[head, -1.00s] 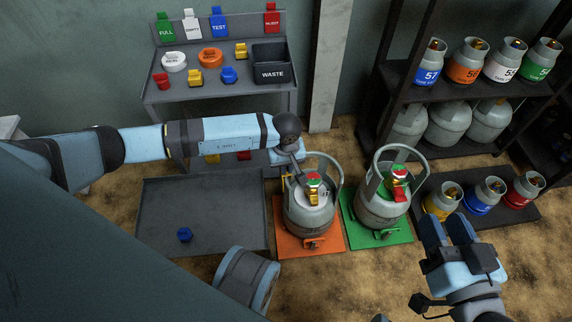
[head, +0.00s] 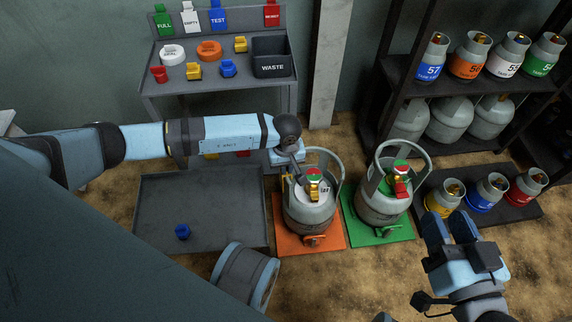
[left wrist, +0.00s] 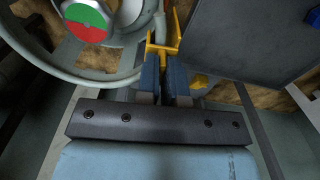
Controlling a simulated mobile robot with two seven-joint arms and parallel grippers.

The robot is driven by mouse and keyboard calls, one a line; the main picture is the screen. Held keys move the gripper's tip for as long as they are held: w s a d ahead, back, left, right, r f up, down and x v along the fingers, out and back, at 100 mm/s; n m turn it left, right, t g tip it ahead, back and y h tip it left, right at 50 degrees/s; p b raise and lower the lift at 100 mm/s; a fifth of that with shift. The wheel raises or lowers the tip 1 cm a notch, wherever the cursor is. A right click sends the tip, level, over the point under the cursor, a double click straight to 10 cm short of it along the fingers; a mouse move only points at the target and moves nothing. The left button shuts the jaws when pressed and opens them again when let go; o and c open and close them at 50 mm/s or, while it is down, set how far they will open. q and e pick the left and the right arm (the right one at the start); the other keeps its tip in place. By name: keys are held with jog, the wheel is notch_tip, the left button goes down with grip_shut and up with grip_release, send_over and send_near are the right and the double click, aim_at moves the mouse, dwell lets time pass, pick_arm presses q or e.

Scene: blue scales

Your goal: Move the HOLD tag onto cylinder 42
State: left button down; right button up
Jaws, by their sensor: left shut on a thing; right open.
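My left gripper (head: 287,172) is shut on a yellow tag, at the left side of the grey cylinder on the orange scale. In the left wrist view the fingers (left wrist: 165,72) pinch the yellow tag (left wrist: 163,48), right beside the cylinder's pale collar (left wrist: 65,72). Its lettering is not readable. The cylinder on the orange scale (head: 317,212) has a red-and-green cap and a yellow piece at its valve. The cylinder on the green scale (head: 378,206) has a similar cap and a red piece. I cannot read 42 on either. My right gripper (head: 450,228) is open and empty.
A grey tray (head: 165,205) holds a blue piece (head: 182,231). The bench behind has hanging tags, small coloured parts and a WASTE bin (head: 272,62). A rack (head: 395,75) of cylinders stands right. The orange scale (head: 285,243) and green scale (head: 405,231) are close together.

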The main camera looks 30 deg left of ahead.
pick_arm(q)
jog(key=shift+f+b, duration=0.3)
jog(key=shift+f, duration=0.35)
pick_arm(e)
jog(key=shift+a+f, duration=0.2)
jog(key=shift+f, duration=0.85)
jog(key=shift+s, duration=0.1)
pick_arm(q)
jog(key=c, duration=1.2)
grip_release()
jog(key=shift+f, duration=0.1)
pick_arm(e)
jog(key=shift+f, duration=0.1)
pick_arm(q)
jog(key=shift+r+p, duration=0.8)
jog(key=shift+r, duration=0.45)
jog(key=shift+r+p, duration=1.05)
jog(key=shift+r, duration=0.35)
jog(key=shift+r+p, duration=1)
jog(key=shift+r, duration=0.45)
pick_arm(e)
notch_tip(320, 180, up, 6)
jog(key=shift+d, duration=0.2)
